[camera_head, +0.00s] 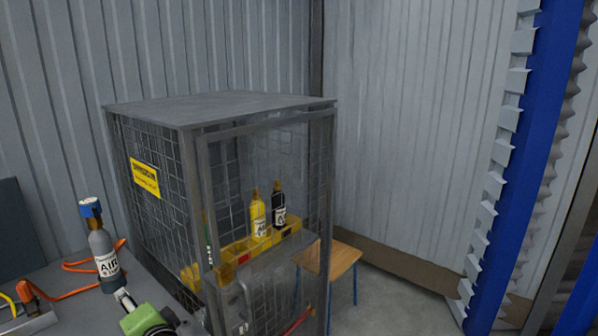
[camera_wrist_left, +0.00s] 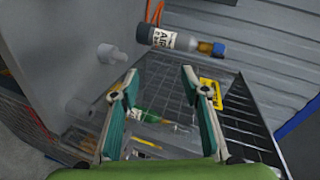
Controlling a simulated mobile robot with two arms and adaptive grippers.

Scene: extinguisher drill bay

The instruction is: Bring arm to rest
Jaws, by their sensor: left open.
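My left gripper (camera_head: 122,296) is at the lower left of the head view, green-bodied, its fingers close in front of the base of a grey cylinder (camera_head: 106,262). The cylinder has a blue top and a white AIR label, and stands upright on a grey table. In the left wrist view the gripper (camera_wrist_left: 157,82) has its two teal fingers wide apart with nothing between them. The same cylinder (camera_wrist_left: 165,40) lies beyond the fingertips there, apart from them. My right gripper is in neither view.
A wire mesh cage (camera_head: 190,160) with a yellow sign stands right of the table (camera_head: 70,305). In it, a yellow bottle (camera_head: 258,220) and a black bottle (camera_head: 279,212) stand in a yellow rack (camera_head: 240,250). A wooden stool (camera_head: 340,260) is behind. Orange hose lies beside the cylinder.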

